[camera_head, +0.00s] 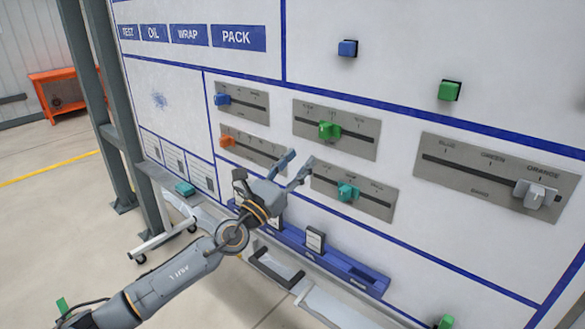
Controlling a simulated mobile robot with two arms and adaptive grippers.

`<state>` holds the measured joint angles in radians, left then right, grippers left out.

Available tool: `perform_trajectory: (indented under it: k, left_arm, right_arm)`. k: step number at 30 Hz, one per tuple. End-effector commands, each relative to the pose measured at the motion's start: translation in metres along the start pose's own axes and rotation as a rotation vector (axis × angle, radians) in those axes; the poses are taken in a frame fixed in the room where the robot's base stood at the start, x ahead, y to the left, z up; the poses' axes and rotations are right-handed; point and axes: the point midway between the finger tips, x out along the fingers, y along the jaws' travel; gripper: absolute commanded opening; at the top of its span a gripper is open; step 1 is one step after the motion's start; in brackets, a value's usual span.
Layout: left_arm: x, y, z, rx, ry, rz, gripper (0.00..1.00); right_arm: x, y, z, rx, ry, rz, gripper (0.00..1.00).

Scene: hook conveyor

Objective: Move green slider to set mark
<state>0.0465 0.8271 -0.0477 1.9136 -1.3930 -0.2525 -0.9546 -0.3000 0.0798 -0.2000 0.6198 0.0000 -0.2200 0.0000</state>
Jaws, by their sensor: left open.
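The green slider (329,130) sits near the middle of the track on its grey plate (366,150), in the upper middle of the panel. The small mark labels on this plate are too small to read, and I cannot tell which is the set mark. My left gripper (300,159) is open and empty, below and left of the green slider and apart from it. Its fingers point up toward the panel, between the orange slider (227,141) and the teal slider (347,191). My right gripper is not in view.
A blue slider (222,99) is at upper left. A grey slider (535,194) sits near ORANGE on the right plate. Blue (347,48) and green (449,90) buttons protrude above. A blue ledge (320,259) with a black item runs below. Open floor lies left.

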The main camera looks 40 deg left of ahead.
Motion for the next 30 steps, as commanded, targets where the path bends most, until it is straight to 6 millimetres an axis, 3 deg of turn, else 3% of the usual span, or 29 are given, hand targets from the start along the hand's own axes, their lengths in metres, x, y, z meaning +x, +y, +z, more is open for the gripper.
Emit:
perform_trajectory:
  k: [6, 24, 27, 29, 30]
  left_arm:
    - [-0.016, 0.0, 0.0, 0.001, 0.0, 0.0, 0.45]
    - [-0.017, 0.0, -0.001, -0.002, 0.002, 0.001, 0.45]
    - [-0.021, 0.007, -0.017, -0.044, 0.028, 0.023, 0.45]
    - [-0.026, 0.016, -0.039, -0.104, 0.064, 0.055, 0.45]
    - [-0.032, 0.023, -0.059, -0.16, 0.095, 0.085, 0.45]
  right_arm:
    - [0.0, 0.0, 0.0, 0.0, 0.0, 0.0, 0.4]
    - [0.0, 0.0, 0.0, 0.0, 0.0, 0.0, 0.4]
    - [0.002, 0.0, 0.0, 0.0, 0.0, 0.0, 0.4]
    - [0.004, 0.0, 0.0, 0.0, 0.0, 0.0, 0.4]
    - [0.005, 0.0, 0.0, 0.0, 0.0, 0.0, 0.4]
